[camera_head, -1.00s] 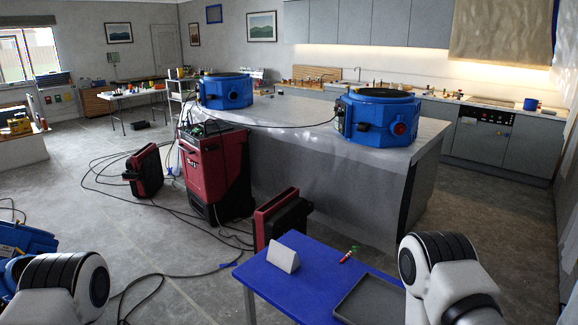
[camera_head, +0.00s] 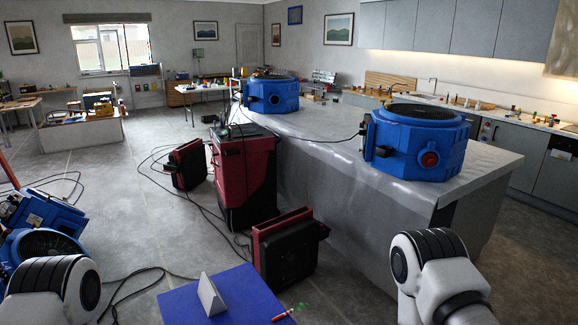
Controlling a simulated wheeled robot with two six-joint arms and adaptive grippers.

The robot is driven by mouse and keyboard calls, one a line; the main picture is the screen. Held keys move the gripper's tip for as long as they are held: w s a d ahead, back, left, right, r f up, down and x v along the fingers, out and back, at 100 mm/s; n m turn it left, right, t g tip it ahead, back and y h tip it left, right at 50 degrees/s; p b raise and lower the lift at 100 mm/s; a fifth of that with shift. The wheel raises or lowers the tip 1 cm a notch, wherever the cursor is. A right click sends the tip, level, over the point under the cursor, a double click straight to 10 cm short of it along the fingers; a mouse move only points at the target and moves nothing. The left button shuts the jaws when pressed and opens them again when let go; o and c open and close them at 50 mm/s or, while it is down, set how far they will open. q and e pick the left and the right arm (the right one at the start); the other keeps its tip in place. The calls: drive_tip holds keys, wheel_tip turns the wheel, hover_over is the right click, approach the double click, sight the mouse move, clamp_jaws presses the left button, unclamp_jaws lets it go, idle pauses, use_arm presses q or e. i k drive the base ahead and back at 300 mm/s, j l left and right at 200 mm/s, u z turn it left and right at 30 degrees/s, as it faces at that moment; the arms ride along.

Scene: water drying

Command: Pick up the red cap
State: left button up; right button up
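A blue table (camera_head: 242,287) is at the bottom centre. On it lies a small red stick-like thing (camera_head: 282,315) with green bits beside it; I cannot tell whether part of it is a cap. A round red part (camera_head: 429,159), which looks like a cap, sits on the front side of the near blue drum-shaped machine (camera_head: 392,165) on the grey island. My two arms show only as white and black links at the bottom left and bottom right. Both grippers are outside the view.
A white wedge-shaped block (camera_head: 210,296) stands on the blue table. A red and black machine (camera_head: 288,255) stands behind it, with a taller red cabinet (camera_head: 231,172) beyond. The long grey island (camera_head: 340,205) fills the right. Black cables cross the floor at left; blue equipment (camera_head: 40,212) is at far left.

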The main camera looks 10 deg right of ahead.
sight(429, 160)
drive_tip(key=i+l+u, duration=0.15)
drive_tip(key=l, duration=0.45)
drive_tip(key=i+l+u, duration=0.1)
drive_tip(key=l, duration=0.55)
drive_tip(key=i+l+u, duration=0.15)
drive_tip(key=l, duration=0.5)
drive_tip(key=i+l+u, duration=0.15)
drive_tip(key=l, duration=0.5)
drive_tip(key=i+l+u, duration=0.15)
drive_tip(key=l, duration=0.5)
drive_tip(key=i+l+u, duration=0.15)
drive_tip(key=l, duration=0.45)
drive_tip(key=i+l+u, duration=0.1)
drive_tip(key=l, duration=0.55)
drive_tip(key=i+l+u, duration=0.15)
drive_tip(key=l, duration=0.5)
drive_tip(key=l+u, duration=0.15)
drive_tip(key=l, duration=0.5)
drive_tip(key=i, duration=0.05)
